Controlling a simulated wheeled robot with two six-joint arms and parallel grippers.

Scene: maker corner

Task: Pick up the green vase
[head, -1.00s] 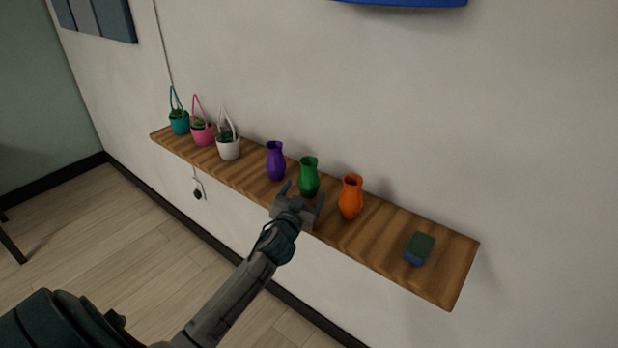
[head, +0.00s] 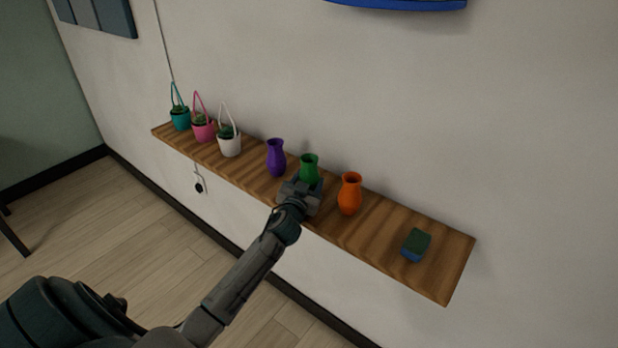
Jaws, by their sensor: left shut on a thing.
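The green vase (head: 309,166) stands on the wooden shelf (head: 375,241), between the purple vase and the orange vase. My left gripper (head: 304,184) is at the vase from the front and is shut on it. The gripper hides the vase's lower part, so I cannot tell whether its base touches the shelf. The vase looks upright. My right gripper is not in the head view.
The purple vase (head: 276,158) stands close on the left and the orange vase (head: 350,194) close on the right. A green and blue block (head: 416,244) lies at the right end. Teal (head: 180,119), pink (head: 203,131) and white (head: 229,144) hanging planters stand at the left.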

